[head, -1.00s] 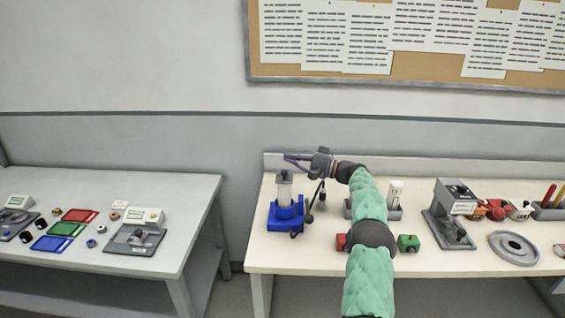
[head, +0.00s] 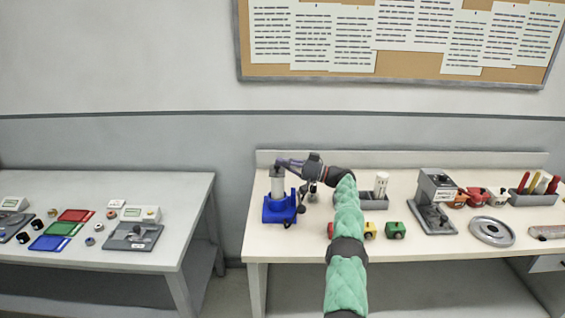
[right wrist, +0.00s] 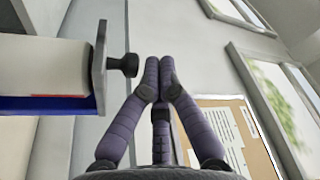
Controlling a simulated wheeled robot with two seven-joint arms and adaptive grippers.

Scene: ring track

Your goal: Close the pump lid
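The pump stands on the right-hand table, with a blue base (head: 280,208) and an upright pale cylinder (head: 278,189). A grey lid plate (head: 278,171) lies across the cylinder's top; the right wrist view shows this lid (right wrist: 100,68) with a black knob (right wrist: 124,65). I cannot tell whether it sits fully flush. My right gripper (head: 283,162) is at the pump's top. In the right wrist view, its purple fingertips (right wrist: 159,62) are together, with nothing seen between them, beside the knob and apart from it. My left gripper is not in view.
Small colored blocks, including a green one (head: 395,230), a grey device (head: 436,204) and a grey ring (head: 491,231) lie right of the pump. A second table (head: 190,205) with colored trays stands at left, across a gap. A pinboard hangs above.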

